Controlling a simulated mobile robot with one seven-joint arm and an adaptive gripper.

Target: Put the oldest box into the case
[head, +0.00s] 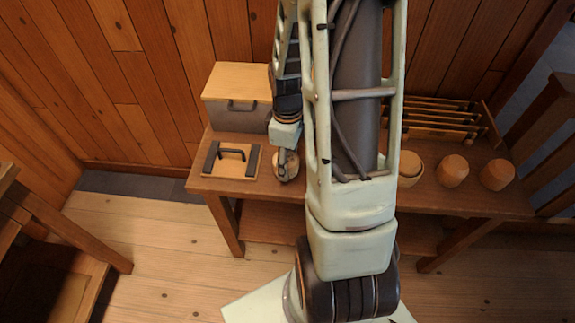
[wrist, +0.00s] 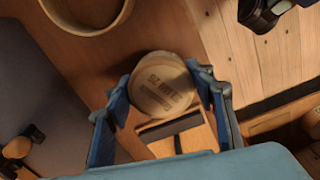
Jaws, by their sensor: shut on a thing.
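A round pale wooden box (wrist: 161,84) with a dark date stamp sits between the fingers of my gripper (wrist: 160,100). The stamp is upside down and reads partly as "MAR". In the head view this box (head: 286,166) is at the table's front edge, right of a handled board; I cannot tell whether it touches the table. My gripper (head: 287,155) is shut on it.
A wooden board (head: 208,172) with dark strips and handle lies in front of the case. Round boxes (head: 453,171) (head: 497,175) stand at the right, near a slatted rack (head: 440,119). A round rim (wrist: 128,12) shows in the wrist view. My arm hides the table's middle.

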